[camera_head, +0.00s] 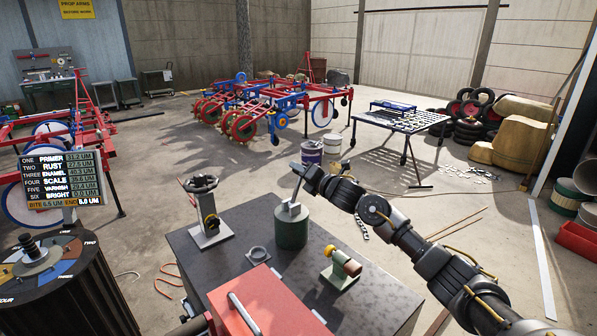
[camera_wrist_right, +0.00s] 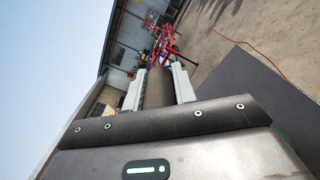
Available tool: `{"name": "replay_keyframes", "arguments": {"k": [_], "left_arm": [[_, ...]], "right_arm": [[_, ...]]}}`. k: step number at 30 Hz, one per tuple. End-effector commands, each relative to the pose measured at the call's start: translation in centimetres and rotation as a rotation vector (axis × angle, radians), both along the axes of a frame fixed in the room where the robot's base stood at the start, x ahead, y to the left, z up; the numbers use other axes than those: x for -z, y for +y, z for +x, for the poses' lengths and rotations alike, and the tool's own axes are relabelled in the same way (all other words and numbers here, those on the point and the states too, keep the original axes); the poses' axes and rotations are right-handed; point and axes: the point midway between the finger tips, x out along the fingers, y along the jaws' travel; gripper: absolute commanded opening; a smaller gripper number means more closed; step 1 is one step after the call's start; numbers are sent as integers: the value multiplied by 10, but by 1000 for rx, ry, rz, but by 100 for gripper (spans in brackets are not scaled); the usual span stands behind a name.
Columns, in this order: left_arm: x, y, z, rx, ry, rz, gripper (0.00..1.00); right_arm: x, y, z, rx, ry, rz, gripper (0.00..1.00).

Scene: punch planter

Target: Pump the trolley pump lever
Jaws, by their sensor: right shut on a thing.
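The pump on the trolley is a dark green cylinder (camera_head: 291,230) with a pale metal bracket on top. Its thin lever (camera_head: 297,190) rises steeply from the bracket to my right gripper (camera_head: 299,170). My right arm reaches in from the lower right, and its gripper hides the lever's top end. In the right wrist view, the two pale fingers stand on either side of a dark brownish round grip (camera_wrist_right: 158,88), shut on it. The trolley's dark top (camera_head: 372,302) bears the pump. My left gripper is not in view.
On the trolley are a red box (camera_head: 262,300), a grey stand with a handwheel (camera_head: 208,215), a ring (camera_head: 258,254) and a green-and-brown fitting (camera_head: 342,268). A dark drum (camera_head: 60,285) stands left. Red-and-blue machine frames and a slatted table (camera_head: 400,120) stand behind.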

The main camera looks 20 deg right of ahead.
Motion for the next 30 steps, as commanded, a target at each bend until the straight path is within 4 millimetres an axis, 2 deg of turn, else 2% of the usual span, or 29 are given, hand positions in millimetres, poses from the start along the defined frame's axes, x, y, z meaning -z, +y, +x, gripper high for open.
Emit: {"name": "replay_keyframes", "arguments": {"k": [1,5,6,10,21,26,30], "left_arm": [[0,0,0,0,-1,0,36],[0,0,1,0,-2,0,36],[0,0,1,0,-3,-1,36],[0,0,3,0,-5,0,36],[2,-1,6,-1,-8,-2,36],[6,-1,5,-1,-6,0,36],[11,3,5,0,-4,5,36]], "right_arm": [[6,-3,0,8,9,-7,0],[6,-3,0,8,10,-7,0],[6,-4,0,8,10,-7,32],[5,-3,0,6,8,-6,49],[3,-2,-5,2,4,-4,49],[5,-10,-28,2,4,-7,49],[5,-18,-56,3,5,-8,49]]}}
